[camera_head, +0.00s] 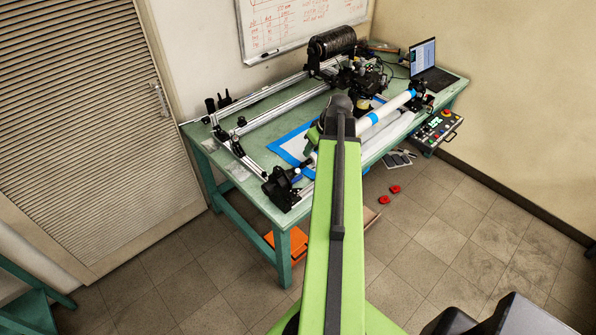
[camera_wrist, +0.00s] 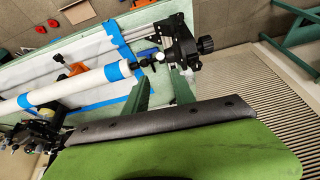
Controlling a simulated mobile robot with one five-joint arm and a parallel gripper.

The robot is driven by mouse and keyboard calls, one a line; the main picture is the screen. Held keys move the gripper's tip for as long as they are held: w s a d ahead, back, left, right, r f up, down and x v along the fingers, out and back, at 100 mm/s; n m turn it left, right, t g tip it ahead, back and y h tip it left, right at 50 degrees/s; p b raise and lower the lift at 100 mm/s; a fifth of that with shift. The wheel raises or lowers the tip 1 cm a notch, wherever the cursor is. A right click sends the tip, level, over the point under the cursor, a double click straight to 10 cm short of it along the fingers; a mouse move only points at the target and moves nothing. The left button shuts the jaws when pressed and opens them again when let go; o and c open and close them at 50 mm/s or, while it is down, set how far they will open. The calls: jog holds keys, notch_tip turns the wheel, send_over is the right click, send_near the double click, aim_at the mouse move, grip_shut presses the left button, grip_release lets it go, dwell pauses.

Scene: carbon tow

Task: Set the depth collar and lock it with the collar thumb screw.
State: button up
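I cannot make out the depth collar or its thumb screw for certain. A white tube (camera_wrist: 75,88) with blue tape runs to a small dark-and-white fitting (camera_wrist: 147,56) at its end in the wrist view. A black end unit (camera_wrist: 180,45) with a round black knob (camera_wrist: 205,44) stands beyond it; this unit also shows at the table's near corner in the head view (camera_head: 280,190). My gripper (camera_wrist: 164,73) appears open, its two green fingers apart just below the fitting and seemingly empty.
The green table (camera_head: 245,200) carries aluminium rails (camera_head: 270,113), a black spool (camera_head: 332,42) and a laptop (camera_head: 430,68). A control box (camera_head: 438,131) is at its right edge. Red pieces (camera_head: 390,196) and an orange bin (camera_head: 288,243) are low down. The right-hand floor is mostly clear.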

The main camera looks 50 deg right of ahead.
aim_at(298, 171)
jog(key=b+x, duration=1.4)
jog(key=x, duration=0.2)
jog(key=shift+f, duration=0.3)
jog(key=shift+r, duration=0.1)
